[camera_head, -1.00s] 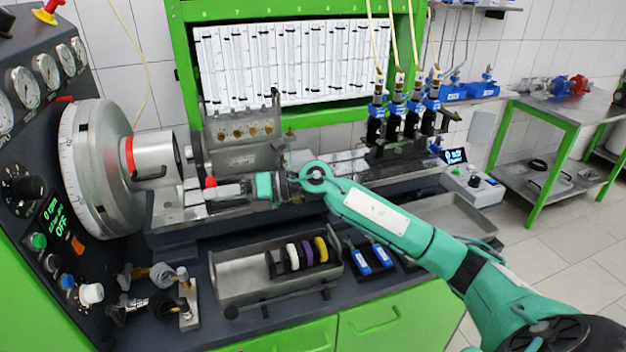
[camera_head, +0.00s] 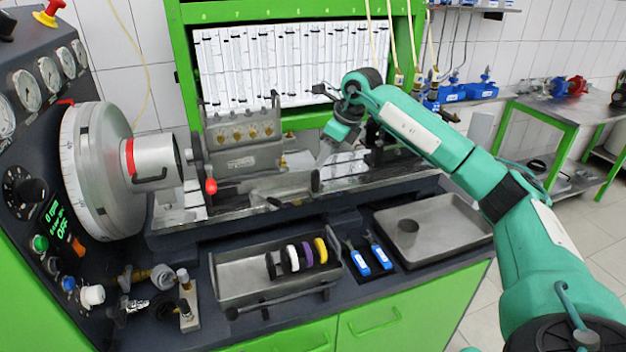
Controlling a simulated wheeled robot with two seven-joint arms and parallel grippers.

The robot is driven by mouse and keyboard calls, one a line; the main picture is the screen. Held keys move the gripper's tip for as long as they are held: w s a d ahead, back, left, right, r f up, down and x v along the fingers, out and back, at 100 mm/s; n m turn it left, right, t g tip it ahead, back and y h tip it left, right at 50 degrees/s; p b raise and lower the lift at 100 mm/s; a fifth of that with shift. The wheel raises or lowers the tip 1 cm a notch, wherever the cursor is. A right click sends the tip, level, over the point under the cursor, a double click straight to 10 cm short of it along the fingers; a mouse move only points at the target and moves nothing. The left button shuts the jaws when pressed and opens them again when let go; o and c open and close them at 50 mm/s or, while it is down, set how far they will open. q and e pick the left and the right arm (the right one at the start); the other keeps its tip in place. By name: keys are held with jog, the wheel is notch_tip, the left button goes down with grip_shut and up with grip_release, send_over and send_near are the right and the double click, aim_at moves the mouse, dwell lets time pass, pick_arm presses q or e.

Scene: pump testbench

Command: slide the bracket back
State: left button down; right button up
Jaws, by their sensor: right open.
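My right gripper (camera_head: 325,156) is open and empty, pointing down over the right part of the metal bed (camera_head: 345,178). A dark injector bracket (camera_head: 378,153) stands on the bed just right of it, mostly hidden behind my right arm. Whether the gripper touches it cannot be told. A grey pump block (camera_head: 245,143) with brass fittings stands further left at the back of the bed. A lever with a red knob (camera_head: 210,186) is at its lower left. I cannot tell for sure which part is the task's bracket. My left gripper is not in view.
A large silver drive wheel (camera_head: 90,170) and its chuck stand at the left. A green frame (camera_head: 290,115) bounds the back.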

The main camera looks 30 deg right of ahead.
aim_at(314, 181)
jog(key=p+x, duration=0.2)
jog(key=x, duration=0.8)
jog(key=shift+w+a+f, duration=0.1)
jog(key=shift+w+f, duration=0.05)
jog(key=shift+f, duration=0.2)
grip_shut()
